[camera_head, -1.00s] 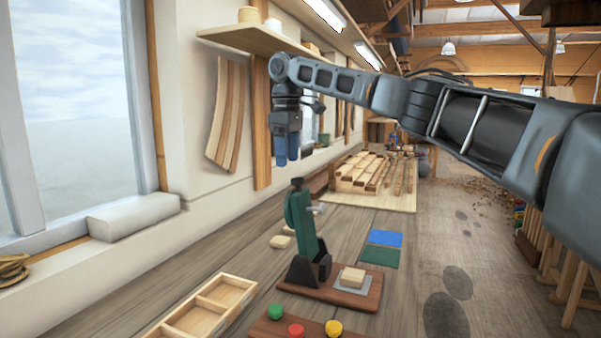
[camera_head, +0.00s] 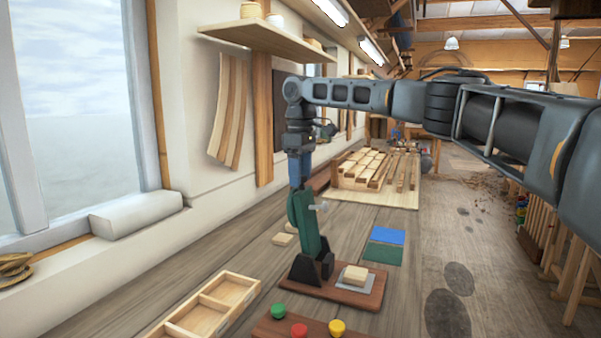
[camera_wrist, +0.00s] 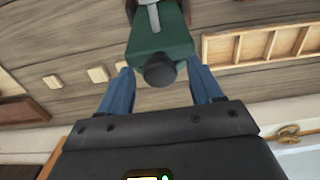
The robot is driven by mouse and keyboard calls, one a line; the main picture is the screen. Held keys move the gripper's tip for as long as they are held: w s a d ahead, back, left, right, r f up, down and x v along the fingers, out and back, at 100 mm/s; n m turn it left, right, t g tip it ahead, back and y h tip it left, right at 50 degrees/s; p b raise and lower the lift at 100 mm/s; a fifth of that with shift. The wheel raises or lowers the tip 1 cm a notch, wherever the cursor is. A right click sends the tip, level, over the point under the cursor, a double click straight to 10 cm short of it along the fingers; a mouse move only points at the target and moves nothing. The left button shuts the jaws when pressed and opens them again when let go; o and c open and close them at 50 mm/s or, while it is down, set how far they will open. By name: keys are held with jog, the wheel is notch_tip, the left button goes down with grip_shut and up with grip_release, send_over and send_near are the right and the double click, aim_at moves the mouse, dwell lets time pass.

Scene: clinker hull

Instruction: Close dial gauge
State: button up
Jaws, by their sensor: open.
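The dial gauge (camera_head: 305,222) is a green upright arm on a dark bracket, tilted a little and fixed to a brown wooden base (camera_head: 366,298). A small silver stem (camera_head: 318,206) sticks out near its top. A pale block (camera_head: 355,275) sits on a grey plate on the base. My gripper (camera_head: 299,184) points down right at the gauge's top in the head view. In the wrist view my gripper (camera_wrist: 160,92) is open, with one blue finger on each side of the green gauge head (camera_wrist: 160,50) and its dark round knob (camera_wrist: 159,70). I cannot tell whether either finger touches it.
A wooden compartment tray (camera_head: 250,284) lies left of the base. Green, red and yellow buttons (camera_head: 299,330) are in front. Blue and green mats (camera_head: 387,236) lie to the right. The wall and window sill (camera_head: 140,215) are at left.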

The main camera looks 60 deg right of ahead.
grip_shut()
dwell(0.5)
